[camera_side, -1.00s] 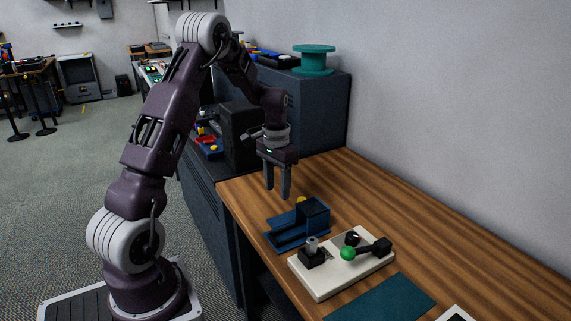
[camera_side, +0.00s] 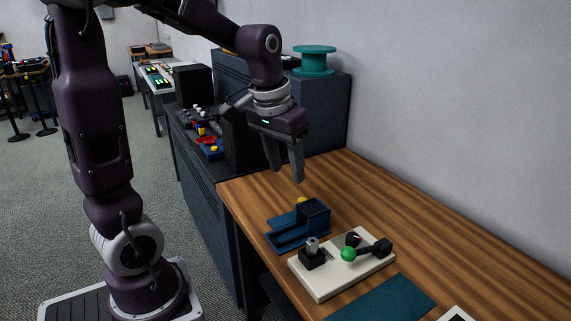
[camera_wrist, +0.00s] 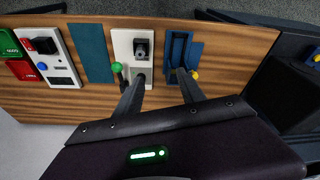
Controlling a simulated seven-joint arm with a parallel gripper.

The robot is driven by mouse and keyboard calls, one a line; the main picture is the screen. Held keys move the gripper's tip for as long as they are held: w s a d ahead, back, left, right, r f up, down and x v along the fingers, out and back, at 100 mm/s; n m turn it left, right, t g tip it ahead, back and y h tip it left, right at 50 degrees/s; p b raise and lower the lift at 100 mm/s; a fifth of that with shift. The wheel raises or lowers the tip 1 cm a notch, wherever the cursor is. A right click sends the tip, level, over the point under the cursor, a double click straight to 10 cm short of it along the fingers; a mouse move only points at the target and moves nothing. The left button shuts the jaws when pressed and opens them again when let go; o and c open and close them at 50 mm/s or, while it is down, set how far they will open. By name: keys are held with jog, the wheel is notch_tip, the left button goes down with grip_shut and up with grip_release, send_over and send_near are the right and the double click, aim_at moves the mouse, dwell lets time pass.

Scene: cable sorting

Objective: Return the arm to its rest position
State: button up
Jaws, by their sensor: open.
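My gripper (camera_side: 287,178) is open and empty, fingers pointing down above the wooden table (camera_side: 420,220). It hangs over the far end of the blue holder (camera_side: 303,222), clearly apart from it. The white board (camera_side: 335,275), with a black block and a green-knobbed lever (camera_side: 348,254), lies nearer the camera. In the wrist view my two fingers (camera_wrist: 163,95) reach toward the table. The white board (camera_wrist: 124,42) and blue holder (camera_wrist: 177,52) lie beyond them.
A teal mat (camera_side: 380,299) lies beside the white board. A dark cabinet (camera_side: 318,110) with a green spool (camera_side: 314,60) stands behind the table, against the wall. A yellow knob (camera_side: 301,201) shows by the blue holder. The table's right side is clear.

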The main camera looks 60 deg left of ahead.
jog(key=shift+s+d+r, duration=0.1)
jog(key=shift+s+d, duration=0.05)
jog(key=s+d+r+m+t, duration=0.1)
jog(key=s+d, duration=0.3)
jog(key=s, duration=0.3)
jog(key=s+d+r+m+t, duration=0.1)
jog(key=s+d+m+t, duration=0.1)
jog(key=s+d, duration=0.3)
jog(key=s, duration=0.3)
jog(key=shift+d+h, duration=0.3)
jog(key=shift+r, duration=0.15)
dwell(1.5)
